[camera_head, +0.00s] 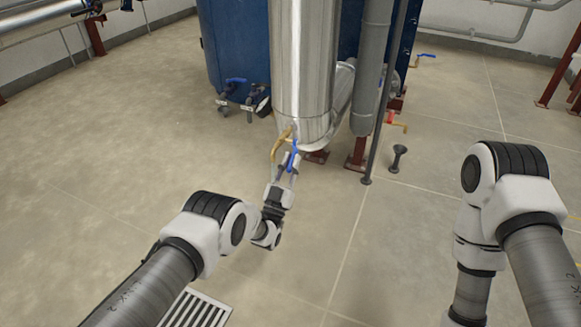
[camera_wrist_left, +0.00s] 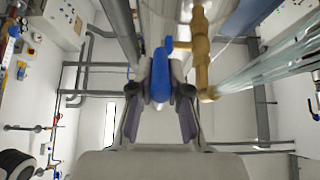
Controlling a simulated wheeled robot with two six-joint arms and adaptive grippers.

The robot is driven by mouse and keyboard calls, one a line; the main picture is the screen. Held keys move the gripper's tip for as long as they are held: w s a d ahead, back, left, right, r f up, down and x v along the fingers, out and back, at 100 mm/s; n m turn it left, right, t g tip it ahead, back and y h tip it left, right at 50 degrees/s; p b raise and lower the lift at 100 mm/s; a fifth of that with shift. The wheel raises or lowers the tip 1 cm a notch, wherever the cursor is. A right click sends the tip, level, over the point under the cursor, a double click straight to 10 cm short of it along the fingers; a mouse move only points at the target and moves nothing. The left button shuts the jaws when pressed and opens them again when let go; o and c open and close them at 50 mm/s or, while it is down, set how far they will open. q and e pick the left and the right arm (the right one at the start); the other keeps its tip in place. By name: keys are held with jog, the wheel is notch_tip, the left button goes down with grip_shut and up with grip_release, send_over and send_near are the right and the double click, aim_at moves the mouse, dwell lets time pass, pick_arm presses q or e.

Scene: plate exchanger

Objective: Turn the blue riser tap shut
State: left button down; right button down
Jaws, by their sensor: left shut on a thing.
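The blue riser tap handle (camera_head: 292,155) sits low on the front of the shiny metal riser (camera_head: 302,60), beside a brass pipe (camera_head: 281,142). In the left wrist view the blue handle (camera_wrist_left: 160,76) lies between the two fingers of my left gripper (camera_wrist_left: 160,92), with the brass valve body (camera_wrist_left: 201,50) just to its right. My left gripper (camera_head: 288,164) is shut on the blue handle. Its fingers partly hide the handle in the head view. My right arm shows at the right, but its gripper is out of view.
A red-handled tap (camera_head: 391,118) and a dark floor post (camera_head: 398,158) are to the right. A floor grate (camera_head: 196,310) lies at the front. The floor at left is clear.

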pick_arm(q)
jog(key=c, duration=1.1)
grip_release()
jog(key=v, duration=1.2)
jog(key=shift+c, duration=0.5)
